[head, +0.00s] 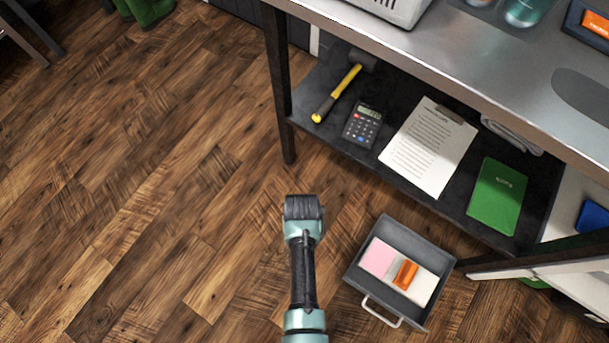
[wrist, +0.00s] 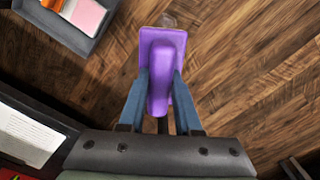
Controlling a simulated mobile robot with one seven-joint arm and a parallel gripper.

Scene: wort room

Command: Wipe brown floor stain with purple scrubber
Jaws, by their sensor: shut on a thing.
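The purple scrubber (wrist: 162,48) is in the wrist view, with a flat plate and a raised handle. My gripper (wrist: 158,84) is shut on its handle, one blue finger on each side. The plate faces the wooden floor; I cannot tell whether it touches it. A faint pale mark (wrist: 168,20) shows on the floor just beyond the scrubber's far edge. I cannot make out a clear brown stain on the brown planks in either view. In the head view my arm hides the gripper's fingers and the scrubber.
A grey open drawer or tray (head: 361,284) with pink, orange and white items stands just right of my arm. A metal table (head: 455,58) has a dark lower shelf (head: 310,88) holding a hammer, calculator, clipboard and green book. Wooden floor (head: 130,200) to the left is clear.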

